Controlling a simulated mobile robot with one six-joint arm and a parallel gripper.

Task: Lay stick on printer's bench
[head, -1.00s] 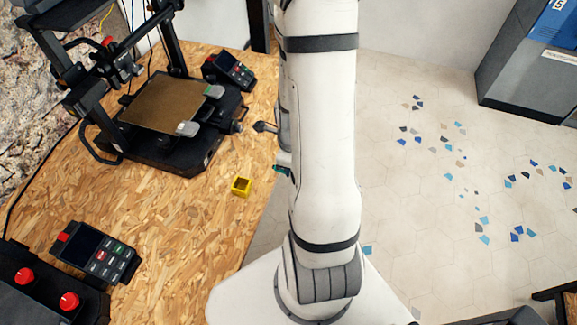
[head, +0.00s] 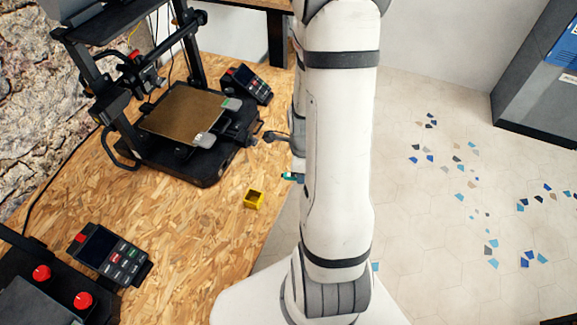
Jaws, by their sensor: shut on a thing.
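The printer's bench (head: 190,240) is the wood-chip top at left, with a black 3D printer (head: 190,160) on it. A small teal-and-dark piece, seemingly the stick (head: 291,176), pokes out left of my arm, near the bench's right edge. My gripper (head: 298,169) is mostly hidden behind my white arm; it appears shut on the stick. Its fingers cannot be seen clearly, and how high the stick is above the bench cannot be told.
A small yellow open box (head: 254,199) stands near the bench's right edge. One control panel (head: 245,83) is beside the printer, another (head: 110,254) at front left, near a dark unit with red knobs (head: 55,300). Bare bench lies between. Tiled floor (head: 430,220) is right.

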